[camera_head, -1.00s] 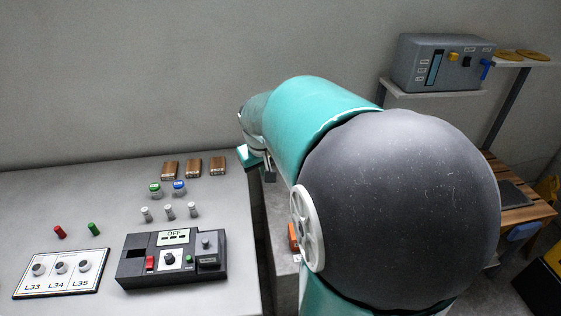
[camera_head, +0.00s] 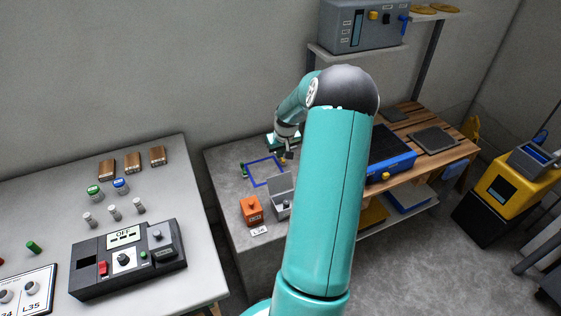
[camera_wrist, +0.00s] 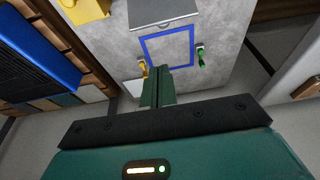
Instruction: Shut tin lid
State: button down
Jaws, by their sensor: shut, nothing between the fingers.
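The grey tin (camera_head: 281,208) stands on the grey concrete counter in the head view. Its lid (camera_head: 281,185) stands raised, so the tin is open. My arm partly covers the tin's right side. A grey panel at the top of the wrist view looks like the tin's lid (camera_wrist: 163,10); the inside of the tin is hidden there. My gripper (camera_head: 288,154) is beyond the tin, near the blue square outline, apart from the lid. In the wrist view my gripper (camera_wrist: 158,72) has its teal fingers together and empty, pointing at the counter below the outline.
The blue outline (camera_head: 266,184) lies on the counter, with a green clip (camera_wrist: 201,58) and a yellow clip (camera_wrist: 143,68) beside it. An orange block (camera_head: 251,210) stands left of the tin. A wooden bench (camera_head: 440,153) with a blue device (camera_head: 390,165) is at right.

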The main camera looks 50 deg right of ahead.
aim_at(279, 182)
notch_tip(279, 182, down, 7)
jog(key=shift+s+a+f, duration=0.2)
jog(key=shift+s+a, duration=0.05)
jog(key=shift+s, duration=0.2)
dwell(0.4)
dwell(0.3)
